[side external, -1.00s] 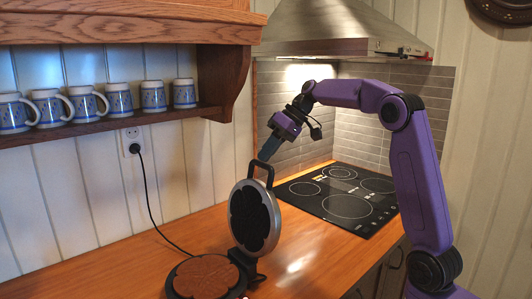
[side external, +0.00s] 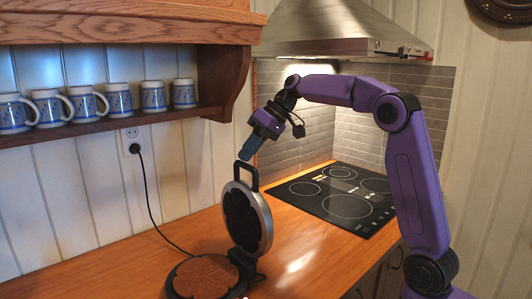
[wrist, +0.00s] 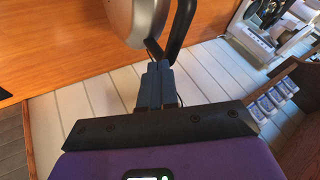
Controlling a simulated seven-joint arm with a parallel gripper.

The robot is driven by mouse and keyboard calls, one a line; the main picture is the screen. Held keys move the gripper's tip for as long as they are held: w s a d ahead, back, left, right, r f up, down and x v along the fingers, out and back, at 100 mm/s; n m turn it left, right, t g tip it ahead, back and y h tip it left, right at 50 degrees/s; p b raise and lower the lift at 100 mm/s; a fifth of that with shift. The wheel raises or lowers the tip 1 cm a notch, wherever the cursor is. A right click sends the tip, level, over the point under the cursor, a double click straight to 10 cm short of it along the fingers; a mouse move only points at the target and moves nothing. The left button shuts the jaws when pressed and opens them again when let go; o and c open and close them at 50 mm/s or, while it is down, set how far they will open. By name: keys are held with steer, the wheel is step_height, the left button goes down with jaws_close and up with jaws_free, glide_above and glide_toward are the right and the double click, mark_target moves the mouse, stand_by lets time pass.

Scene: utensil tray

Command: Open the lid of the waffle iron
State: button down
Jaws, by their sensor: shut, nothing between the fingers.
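The waffle iron stands open on the wooden counter. Its round lid (side external: 247,219) is raised upright, dark patterned plate inside a silver rim, with a black loop handle (side external: 247,174) on top. The base (side external: 207,276) lies flat with a brown waffle on it. My gripper (side external: 247,153) is just above and beside the handle, its fingers together. In the wrist view my fingers (wrist: 157,68) are closed with nothing held, close by the black handle (wrist: 182,30) and the silver lid (wrist: 135,18). I cannot tell whether they touch the handle.
A shelf (side external: 110,122) with several blue-patterned mugs (side external: 118,99) is on the wall at left. A black cord runs from the wall socket (side external: 131,141) across the counter. A black cooktop (side external: 340,194) lies behind at right. The counter (side external: 320,240) right of the iron is clear.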

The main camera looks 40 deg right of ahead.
steer(key=shift+d, duration=0.1)
steer(key=w+d+v, duration=0.1)
steer(key=v, duration=1.1)
